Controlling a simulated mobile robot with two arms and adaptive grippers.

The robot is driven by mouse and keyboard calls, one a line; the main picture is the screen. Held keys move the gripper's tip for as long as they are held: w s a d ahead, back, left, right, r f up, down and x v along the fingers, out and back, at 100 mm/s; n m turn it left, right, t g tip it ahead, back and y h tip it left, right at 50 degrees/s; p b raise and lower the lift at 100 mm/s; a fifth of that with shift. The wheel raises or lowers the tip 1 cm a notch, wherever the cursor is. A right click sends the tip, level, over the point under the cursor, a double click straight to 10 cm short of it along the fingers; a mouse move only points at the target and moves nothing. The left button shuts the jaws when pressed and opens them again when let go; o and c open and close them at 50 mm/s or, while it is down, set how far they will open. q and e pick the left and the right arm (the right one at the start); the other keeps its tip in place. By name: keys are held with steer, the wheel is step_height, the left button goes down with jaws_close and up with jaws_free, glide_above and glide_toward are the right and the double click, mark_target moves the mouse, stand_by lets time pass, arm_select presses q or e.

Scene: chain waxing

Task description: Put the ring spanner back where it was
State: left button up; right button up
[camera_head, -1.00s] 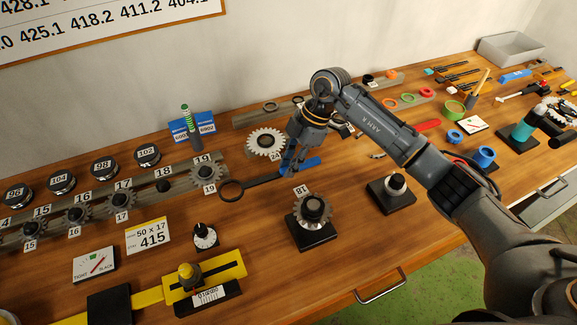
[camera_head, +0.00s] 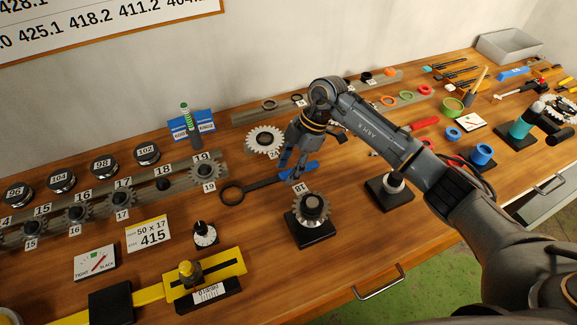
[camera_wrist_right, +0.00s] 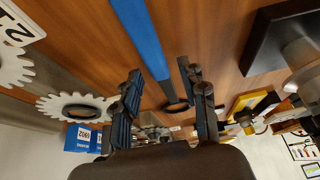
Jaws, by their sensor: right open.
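The ring spanner has a dark ring (camera_head: 232,194) at its left end and a blue handle (camera_head: 305,169) at its right end. It appears to lie on the wooden table, between the white gear and the gear on the black block. My right gripper (camera_head: 291,169) is open, pointing down at the handle. In the right wrist view the blue handle (camera_wrist_right: 142,35) runs past the open fingers (camera_wrist_right: 165,98), and the dark ring shows beyond them. The fingers hide part of the spanner in the head view. My left gripper is not in view.
A gear on a black block (camera_head: 312,207) stands just in front of the spanner. A white gear (camera_head: 265,140) stands behind it. A rail with numbered gears (camera_head: 123,198) is at the left. Another black block (camera_head: 389,192) is to the right, below my arm.

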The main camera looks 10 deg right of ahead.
steer(key=shift+w+d+r, duration=0.1)
steer(key=shift+d+r, duration=0.1)
steer(key=shift+r, duration=0.25)
steer(key=s+b+v, duration=0.1)
steer(key=b+v, duration=0.2)
steer(key=v, duration=0.8)
steer(key=shift+w, duration=0.4)
